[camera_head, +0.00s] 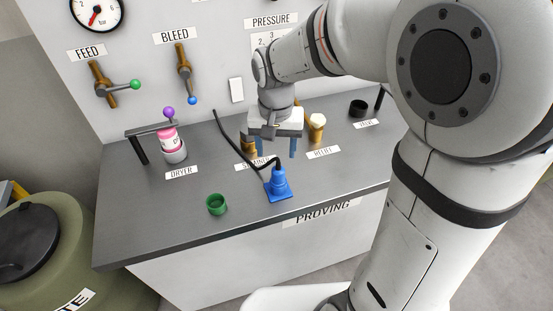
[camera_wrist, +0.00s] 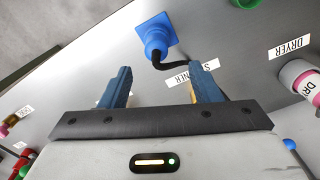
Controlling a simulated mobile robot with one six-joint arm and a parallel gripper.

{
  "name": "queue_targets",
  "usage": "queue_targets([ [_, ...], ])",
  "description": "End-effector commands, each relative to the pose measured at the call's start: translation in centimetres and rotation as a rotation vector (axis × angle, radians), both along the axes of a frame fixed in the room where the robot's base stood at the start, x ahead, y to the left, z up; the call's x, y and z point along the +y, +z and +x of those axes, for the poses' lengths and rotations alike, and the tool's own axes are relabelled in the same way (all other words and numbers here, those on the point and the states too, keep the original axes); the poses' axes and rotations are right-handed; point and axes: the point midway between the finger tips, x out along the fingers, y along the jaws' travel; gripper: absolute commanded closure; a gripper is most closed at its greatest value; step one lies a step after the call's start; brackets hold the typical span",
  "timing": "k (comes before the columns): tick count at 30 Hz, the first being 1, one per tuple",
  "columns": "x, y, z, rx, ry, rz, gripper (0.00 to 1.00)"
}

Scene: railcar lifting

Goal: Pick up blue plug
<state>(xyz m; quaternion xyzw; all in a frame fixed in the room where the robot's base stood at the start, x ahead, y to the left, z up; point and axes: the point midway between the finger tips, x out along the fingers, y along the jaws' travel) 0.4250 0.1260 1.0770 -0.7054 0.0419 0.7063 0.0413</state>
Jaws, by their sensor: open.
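The blue plug (camera_head: 279,184) stands on the grey bench top on a square blue base, with a black cable running from its top back toward the wall. It also shows in the wrist view (camera_wrist: 156,38), above and between the fingers. My gripper (camera_head: 272,148) is behind the plug in the head view, over the bench, with its two blue fingers apart and pointing down. In the wrist view the open fingers (camera_wrist: 158,75) are empty and apart from the plug. The cable passes close to the fingers; I cannot tell if it touches them.
A green cup (camera_head: 216,204) stands front left of the plug. A pink bottle (camera_head: 170,140) sits in the dryer holder at the left. A brass fitting with a white top (camera_head: 317,127) stands right of my gripper. The bench's front left is clear.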

Motion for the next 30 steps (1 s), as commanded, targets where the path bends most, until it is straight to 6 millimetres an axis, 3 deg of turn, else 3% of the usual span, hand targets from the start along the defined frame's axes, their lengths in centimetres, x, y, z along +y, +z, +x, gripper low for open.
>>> queue_targets([
  [15,-0.5,-6.6,0.0,0.001,0.002,-0.001,0.43],
  [23,-0.5,-6.9,0.0,-0.002,0.003,0.001,0.43],
  [30,-0.5,-6.9,0.0,-0.002,0.003,0.001,0.61],
])
